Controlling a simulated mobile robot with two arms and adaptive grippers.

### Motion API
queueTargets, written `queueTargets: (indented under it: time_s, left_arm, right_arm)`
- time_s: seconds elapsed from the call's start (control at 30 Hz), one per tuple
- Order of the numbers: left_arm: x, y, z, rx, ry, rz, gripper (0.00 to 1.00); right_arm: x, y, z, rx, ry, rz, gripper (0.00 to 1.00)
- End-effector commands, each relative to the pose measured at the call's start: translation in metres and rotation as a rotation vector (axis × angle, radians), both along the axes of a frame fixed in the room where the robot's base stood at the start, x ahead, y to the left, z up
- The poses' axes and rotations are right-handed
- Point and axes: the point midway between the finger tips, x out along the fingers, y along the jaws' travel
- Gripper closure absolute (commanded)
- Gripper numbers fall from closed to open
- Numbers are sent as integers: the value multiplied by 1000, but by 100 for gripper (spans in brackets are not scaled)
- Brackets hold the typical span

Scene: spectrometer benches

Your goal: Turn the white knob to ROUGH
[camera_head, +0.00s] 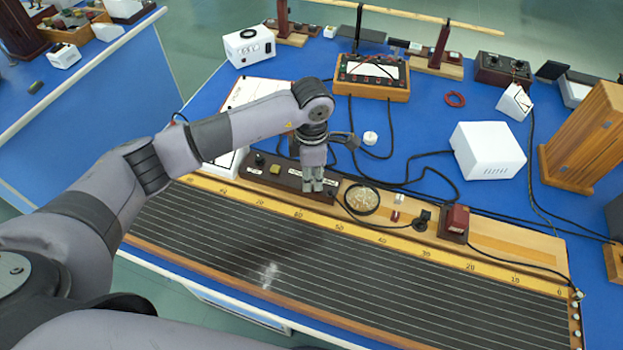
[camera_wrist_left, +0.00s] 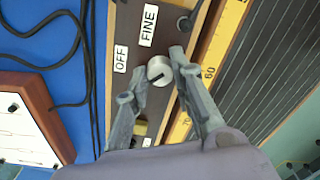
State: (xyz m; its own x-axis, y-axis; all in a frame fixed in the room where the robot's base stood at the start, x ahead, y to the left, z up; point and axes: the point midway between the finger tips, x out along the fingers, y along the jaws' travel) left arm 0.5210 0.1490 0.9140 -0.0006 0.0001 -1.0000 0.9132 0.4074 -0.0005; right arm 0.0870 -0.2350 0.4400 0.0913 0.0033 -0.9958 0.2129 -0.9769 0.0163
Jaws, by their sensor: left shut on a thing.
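The white knob (camera_wrist_left: 160,70) sits on a dark brown control panel (camera_wrist_left: 176,32), with a dark mark across its face. Beside it, the panel carries an OFF label (camera_wrist_left: 120,59) and a FINE label (camera_wrist_left: 148,25). Another white label (camera_wrist_left: 147,142) is mostly hidden by my finger, so its word cannot be read. My left gripper (camera_wrist_left: 154,74) is shut on the knob, one finger on each side. In the head view my left gripper (camera_head: 312,187) points down onto the panel (camera_head: 264,172) and hides the knob. My right gripper is not in view.
A long ruled board with a yellow scale (camera_head: 350,240) lies in front of the panel. A round dial (camera_head: 362,199) and a red block (camera_head: 456,219) stand to the right. Black cables (camera_head: 420,182) run behind. A white box (camera_head: 488,150) stands farther right on the blue bench.

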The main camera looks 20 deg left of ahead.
Motion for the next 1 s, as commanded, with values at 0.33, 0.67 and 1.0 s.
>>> queueTargets:
  time_s: [0.33, 0.67, 1.0]
  left_arm:
    - [0, 0, -1, 1, -1, 172, 100]
    - [0, 0, 0, 0, 1, 217, 100]
    - [0, 0, 0, 0, 1, 217, 75]
  right_arm:
    - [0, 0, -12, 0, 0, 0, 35]
    - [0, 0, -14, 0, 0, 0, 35]
    - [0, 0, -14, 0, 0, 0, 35]
